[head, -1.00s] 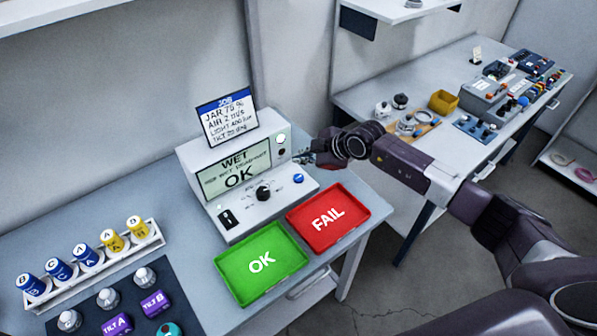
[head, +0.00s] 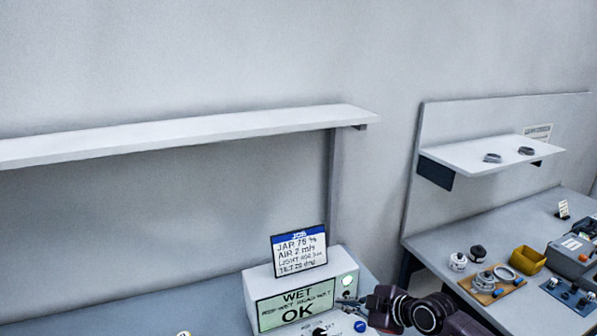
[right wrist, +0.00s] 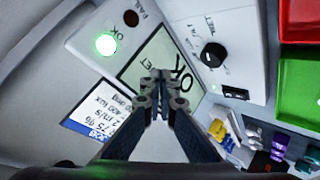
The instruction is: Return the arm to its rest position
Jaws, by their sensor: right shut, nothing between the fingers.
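My right arm comes in at the lower right of the head view, and its gripper (head: 350,301) is beside the right end of the tester box. In the right wrist view the two fingers of my right gripper (right wrist: 161,88) are together, with nothing between them. The tester box (head: 350,270) has a screen (head: 296,305) reading "WET" and "OK", and a lit green lamp (right wrist: 106,44) shows in the right wrist view. I cannot tell whether the fingers touch the box. My left gripper is not in view.
A job card (head: 299,250) stands on the box. A long wall shelf (head: 190,132) is above. A side bench (head: 430,245) holds an ochre bin (head: 527,260) and devices. The red tray (right wrist: 300,22) and green tray (right wrist: 300,95) show in the right wrist view.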

